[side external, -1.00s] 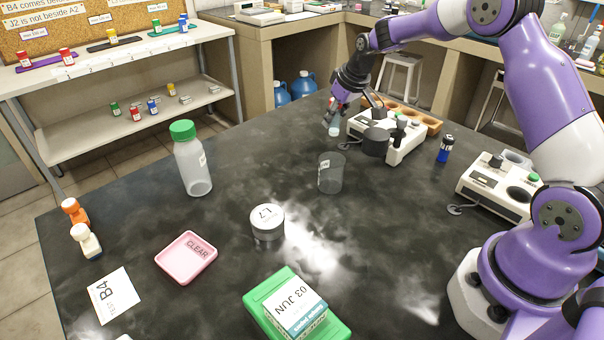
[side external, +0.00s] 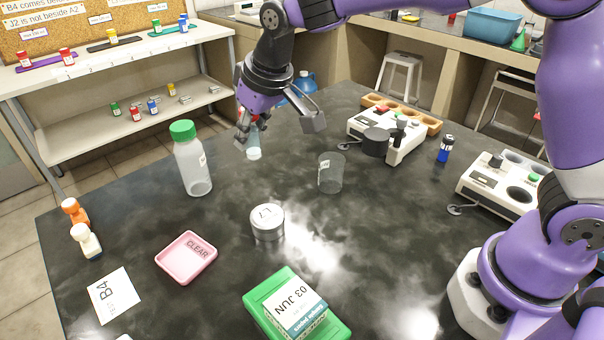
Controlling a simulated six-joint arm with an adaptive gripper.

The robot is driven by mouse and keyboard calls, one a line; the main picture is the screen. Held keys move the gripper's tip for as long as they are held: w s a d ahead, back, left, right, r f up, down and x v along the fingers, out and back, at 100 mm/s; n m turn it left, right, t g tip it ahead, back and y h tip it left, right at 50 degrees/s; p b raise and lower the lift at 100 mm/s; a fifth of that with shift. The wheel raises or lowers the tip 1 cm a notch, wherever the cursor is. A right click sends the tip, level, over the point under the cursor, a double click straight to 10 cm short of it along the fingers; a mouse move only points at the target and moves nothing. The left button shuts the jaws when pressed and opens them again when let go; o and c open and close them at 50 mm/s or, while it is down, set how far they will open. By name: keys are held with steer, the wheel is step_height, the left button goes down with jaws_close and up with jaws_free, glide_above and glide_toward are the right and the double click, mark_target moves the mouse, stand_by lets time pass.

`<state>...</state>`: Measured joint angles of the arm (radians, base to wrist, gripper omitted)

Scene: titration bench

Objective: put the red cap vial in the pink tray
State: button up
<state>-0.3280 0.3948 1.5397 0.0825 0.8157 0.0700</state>
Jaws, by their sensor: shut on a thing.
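My gripper (side external: 250,122) is shut on the red cap vial (side external: 254,144) and holds it above the far part of the table. The vial's clear body with a pale lower end hangs below the fingers, slightly tilted, and its red cap is mostly hidden between them. The pink tray (side external: 160,263) lies flat at the front left of the table, with the word CLEAR on its floor and nothing else in it. The gripper is behind and to the right of the tray, well apart from it.
A green-capped bottle (side external: 193,165) stands left of the gripper. A glass beaker (side external: 330,174) and a lidded round tin (side external: 267,222) stand to the right and in front. Orange and white bottles (side external: 86,241), a B4 card (side external: 114,295) and a green box (side external: 262,292) surround the tray.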

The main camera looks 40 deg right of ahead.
steer(key=s+a+n+y, duration=0.1)
steer(key=s+a+n, duration=0.1)
steer(key=s+a, duration=0.6)
steer(key=s+a+n+y, duration=0.1)
steer(key=s+a+n, duration=0.25)
steer(key=a, duration=0.95)
glide_toward(175, 255)
steer(key=shift+w+a+r+m+g, duration=0.2)
steer(key=shift+w+a+m, duration=0.05)
steer(key=shift+w, duration=0.15)
steer(key=shift+w+a+r+m+g, duration=0.2)
steer(key=shift+w+a, duration=0.1)
steer(key=shift+w, duration=0.15)
steer(key=shift+w+f, duration=0.15)
steer(key=shift+f, duration=1.9)
steer(key=o, duration=1)
steer(key=shift+f, duration=0.15)
steer(key=shift+c, duration=0.2)
